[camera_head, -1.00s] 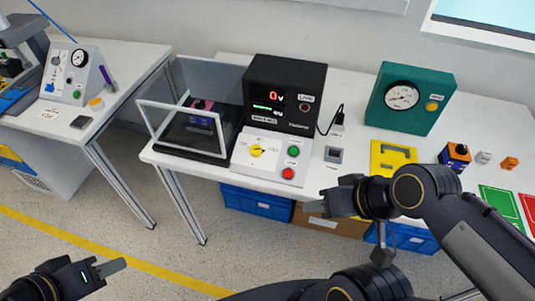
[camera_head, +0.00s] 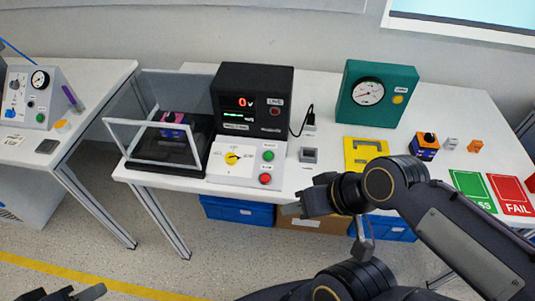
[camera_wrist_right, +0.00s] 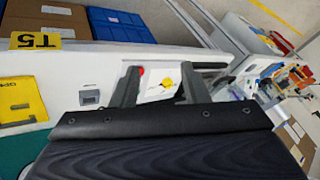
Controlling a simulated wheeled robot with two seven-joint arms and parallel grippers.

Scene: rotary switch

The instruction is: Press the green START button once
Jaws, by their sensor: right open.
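The green START button (camera_head: 268,156) is at the right of the white control panel (camera_head: 217,172), above a red button (camera_head: 265,178) and right of a yellow rotary knob (camera_head: 232,158). My right gripper (camera_head: 290,210) is apart from the button, near the table's front edge, below and right of the panel. In the right wrist view its fingers (camera_wrist_right: 160,84) are open and empty, with the red button (camera_wrist_right: 142,70) and knob (camera_wrist_right: 168,83) showing between them; I cannot make out the green button there. My left gripper (camera_head: 92,293) is at the bottom left, mostly cut off.
A black display box (camera_head: 252,98) reading 0 V stands behind the panel. A clear-walled enclosure (camera_head: 150,150) is left of the panel. A grey square part (camera_head: 309,155) and a yellow fixture (camera_head: 355,153) lie to the right. A teal gauge box (camera_head: 376,92) stands behind.

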